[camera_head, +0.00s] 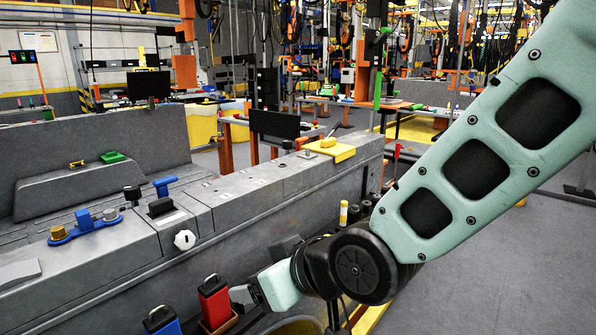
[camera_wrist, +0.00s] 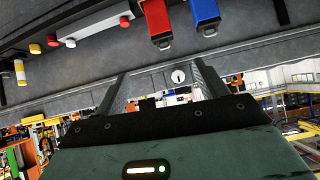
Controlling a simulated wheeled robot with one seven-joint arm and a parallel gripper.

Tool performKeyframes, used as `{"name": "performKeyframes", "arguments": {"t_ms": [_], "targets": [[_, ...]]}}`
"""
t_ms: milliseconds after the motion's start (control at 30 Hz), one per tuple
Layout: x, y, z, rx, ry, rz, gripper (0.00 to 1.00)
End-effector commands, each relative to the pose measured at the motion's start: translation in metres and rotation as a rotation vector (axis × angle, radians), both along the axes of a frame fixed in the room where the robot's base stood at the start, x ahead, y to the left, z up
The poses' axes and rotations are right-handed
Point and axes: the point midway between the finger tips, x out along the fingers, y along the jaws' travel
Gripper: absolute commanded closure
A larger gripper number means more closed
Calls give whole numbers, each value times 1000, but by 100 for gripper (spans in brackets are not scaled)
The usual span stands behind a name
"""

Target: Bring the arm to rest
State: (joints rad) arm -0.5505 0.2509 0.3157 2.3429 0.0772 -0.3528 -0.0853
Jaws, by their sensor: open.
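My arm (camera_head: 480,150) reaches from the upper right down to a dark elbow joint, then left along the side of the grey bed carrier (camera_head: 250,200). My gripper (camera_head: 243,297) appears just right of a red block (camera_head: 213,303) in the head view; I cannot tell there whether they touch. In the wrist view my gripper (camera_wrist: 162,72) has its two fingers spread, with nothing held between them. The red block (camera_wrist: 157,20) and a blue block (camera_wrist: 205,14) sit beyond the fingers, apart from them.
The blue block also shows at the bottom of the head view (camera_head: 162,321). A white knob (camera_head: 184,240), a blue lever (camera_head: 85,224) and a yellow block (camera_head: 328,149) are on the carrier. Grey floor (camera_head: 480,265) lies open at the right.

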Motion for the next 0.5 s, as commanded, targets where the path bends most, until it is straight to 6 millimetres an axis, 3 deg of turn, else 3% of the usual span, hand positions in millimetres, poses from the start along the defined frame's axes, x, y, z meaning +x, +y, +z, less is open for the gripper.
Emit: {"name": "performKeyframes", "arguments": {"t_ms": [33, 300, 500], "targets": [[-13, -21, 6, -66, 63, -11, 28], [-103, -134, 4, -422, 430, -79, 28], [-150, -184, 10, -576, 594, -117, 28]]}}
